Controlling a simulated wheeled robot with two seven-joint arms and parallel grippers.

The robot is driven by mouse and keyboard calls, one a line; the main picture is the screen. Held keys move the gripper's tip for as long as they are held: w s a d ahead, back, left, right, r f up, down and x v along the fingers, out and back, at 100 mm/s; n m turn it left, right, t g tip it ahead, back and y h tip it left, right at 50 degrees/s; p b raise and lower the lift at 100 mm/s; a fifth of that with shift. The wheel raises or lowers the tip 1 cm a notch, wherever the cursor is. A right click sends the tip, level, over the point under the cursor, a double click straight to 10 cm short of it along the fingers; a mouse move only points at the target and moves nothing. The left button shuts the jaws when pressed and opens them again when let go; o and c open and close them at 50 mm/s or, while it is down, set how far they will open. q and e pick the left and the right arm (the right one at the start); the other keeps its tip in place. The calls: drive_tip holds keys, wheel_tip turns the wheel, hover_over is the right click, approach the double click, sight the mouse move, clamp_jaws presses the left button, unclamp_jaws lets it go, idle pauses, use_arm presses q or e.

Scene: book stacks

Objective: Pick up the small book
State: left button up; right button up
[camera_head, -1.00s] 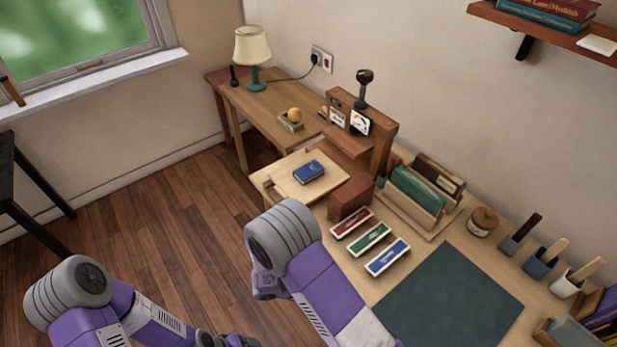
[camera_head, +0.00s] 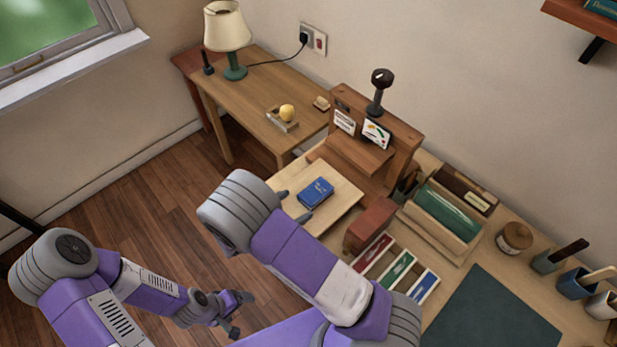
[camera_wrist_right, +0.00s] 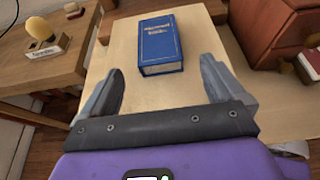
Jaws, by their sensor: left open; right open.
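The small book (camera_head: 316,193) is blue with gold lettering and lies flat on a pale wooden board (camera_head: 343,209). In the right wrist view the book (camera_wrist_right: 160,45) lies just beyond my right gripper (camera_wrist_right: 161,70), roughly centred between its open fingers, and the jaws are empty. In the head view only the fingertips of my right gripper (camera_head: 294,206) show beside the book, past my forearm. My left gripper (camera_head: 241,314) is open and empty, low over the floor, well away from the book.
A reddish-brown box (camera_head: 370,226) stands right of the board. A wooden stand (camera_head: 412,140) rises behind it. Red, green and blue labelled boxes lie nearer.

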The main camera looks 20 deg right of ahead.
sight(309, 197)
drive_tip(key=shift+d+f, duration=0.15)
drive_tip(key=shift+d, duration=0.35)
drive_tip(key=x, duration=0.4)
drive_tip(key=b+x, duration=0.1)
drive_tip(key=x, duration=0.1)
drive_tip(key=shift+w+d+r, duration=0.1)
drive_tip(key=shift+w+r, duration=0.15)
drive_tip(key=shift+c, duration=0.2)
drive_tip(key=c, duration=1.1)
